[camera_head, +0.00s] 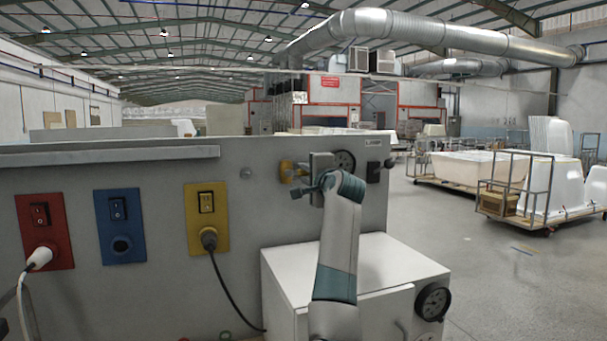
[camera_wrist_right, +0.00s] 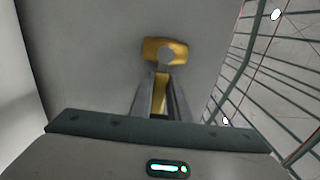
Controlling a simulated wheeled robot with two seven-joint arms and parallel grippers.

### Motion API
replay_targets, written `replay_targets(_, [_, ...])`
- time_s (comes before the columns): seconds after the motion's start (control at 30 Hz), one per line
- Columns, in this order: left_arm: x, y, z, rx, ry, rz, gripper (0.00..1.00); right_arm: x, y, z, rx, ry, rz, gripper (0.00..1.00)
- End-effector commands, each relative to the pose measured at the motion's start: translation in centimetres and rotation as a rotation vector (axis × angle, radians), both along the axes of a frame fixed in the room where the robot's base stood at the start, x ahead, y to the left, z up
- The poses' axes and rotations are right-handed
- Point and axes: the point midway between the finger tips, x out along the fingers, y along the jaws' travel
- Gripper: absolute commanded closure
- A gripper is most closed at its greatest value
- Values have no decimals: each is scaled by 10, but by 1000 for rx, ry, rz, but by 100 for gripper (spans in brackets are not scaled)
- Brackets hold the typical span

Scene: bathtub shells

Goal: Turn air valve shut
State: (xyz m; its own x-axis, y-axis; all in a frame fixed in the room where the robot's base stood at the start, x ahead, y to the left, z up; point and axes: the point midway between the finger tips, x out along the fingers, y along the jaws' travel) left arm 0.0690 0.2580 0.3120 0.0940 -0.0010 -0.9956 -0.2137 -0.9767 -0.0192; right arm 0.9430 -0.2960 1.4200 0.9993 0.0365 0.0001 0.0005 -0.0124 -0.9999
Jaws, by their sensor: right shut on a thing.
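The air valve is a yellow fitting (camera_head: 286,171) on the grey panel, just left of a round gauge. In the right wrist view its yellow body (camera_wrist_right: 178,51) shows with a round grey hub, and a yellow lever (camera_wrist_right: 160,95) runs down from it between my fingers. My right gripper (camera_head: 306,181) is at the valve, its arm rising in front of the white box. In the right wrist view the gripper (camera_wrist_right: 160,103) is shut on the yellow lever. The gripper hides part of the valve in the head view. My left gripper is not in view.
A gauge (camera_head: 344,161) and a black knob (camera_head: 374,172) sit close right of the valve. A white box (camera_head: 378,263) stands below. Red (camera_head: 45,231), blue (camera_head: 120,226) and yellow (camera_head: 207,219) socket plates are at left. Tub carts (camera_head: 540,205) stand right, beyond open floor.

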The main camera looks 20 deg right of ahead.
Motion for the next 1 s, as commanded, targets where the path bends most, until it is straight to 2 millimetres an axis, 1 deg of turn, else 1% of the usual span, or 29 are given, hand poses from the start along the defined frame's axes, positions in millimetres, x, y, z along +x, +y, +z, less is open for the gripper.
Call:
replay_targets(0.1, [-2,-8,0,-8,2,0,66,0,-1,1,-5,-2,-3,100])
replay_targets(0.13, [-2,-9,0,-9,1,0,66,0,-1,1,-5,-2,-3,77])
replay_targets(0.17, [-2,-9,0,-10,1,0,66,0,-1,1,-5,-2,-3,70])
replay_targets(0.2, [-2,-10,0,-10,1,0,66,0,-1,1,-4,-2,-3,66])
replay_targets(0.53, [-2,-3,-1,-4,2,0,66,-1,-1,0,-2,0,-2,66])
replay_targets(0.67, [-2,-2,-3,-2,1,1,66,-4,-1,0,-2,-1,-2,66])
replay_targets(0.77, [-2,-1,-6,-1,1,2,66,-10,-1,-1,-2,-1,-2,66])
replay_targets(0.97, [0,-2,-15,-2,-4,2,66,-32,-2,-2,-2,-3,-4,66])
replay_targets(1.0, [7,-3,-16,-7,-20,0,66,-37,-2,-1,-2,-3,-4,66])
